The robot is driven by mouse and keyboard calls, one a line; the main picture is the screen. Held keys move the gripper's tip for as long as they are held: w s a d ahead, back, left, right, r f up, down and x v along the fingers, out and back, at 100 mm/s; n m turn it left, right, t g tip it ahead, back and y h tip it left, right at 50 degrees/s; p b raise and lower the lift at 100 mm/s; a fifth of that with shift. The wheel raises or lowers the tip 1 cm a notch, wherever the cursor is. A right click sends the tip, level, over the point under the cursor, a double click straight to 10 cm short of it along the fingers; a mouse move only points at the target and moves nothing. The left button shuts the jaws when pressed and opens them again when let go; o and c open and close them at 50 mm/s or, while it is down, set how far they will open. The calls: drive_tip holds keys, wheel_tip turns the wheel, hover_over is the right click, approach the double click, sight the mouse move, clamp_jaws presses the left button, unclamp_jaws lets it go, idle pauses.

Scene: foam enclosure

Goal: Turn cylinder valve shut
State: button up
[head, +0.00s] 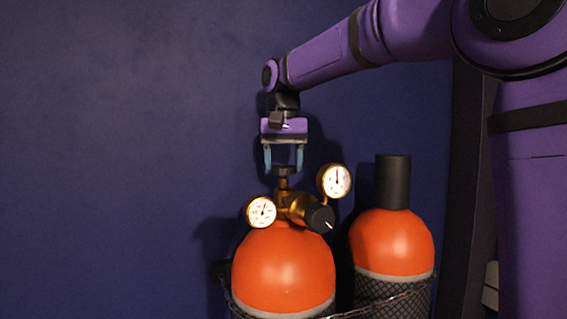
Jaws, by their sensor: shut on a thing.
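An orange gas cylinder (283,268) stands upright at the lower middle of the head view. A brass regulator body (293,207) with two round gauges sits on its top. The small dark valve handwheel (284,170) is above the brass on a short stem. My gripper (283,167) points straight down from above, its two bluish fingers on either side of the handwheel. It is shut on the handwheel. The handwheel's angle of turn is too small to tell.
The left gauge (261,212) and right gauge (336,181) stick out near my fingers, as does a black regulator knob (319,218). A second orange cylinder (391,243) with a black cap (393,181) stands at right. A chain crosses both. A dark blue wall is behind.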

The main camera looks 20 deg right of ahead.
sight(284, 166)
drive_tip(key=shift+m, duration=0.9)
drive_tip(key=o, duration=0.9)
drive_tip(key=shift+r, duration=0.1)
wheel_tip(284, 166, up, 11)
drive_tip(key=shift+f, duration=0.2)
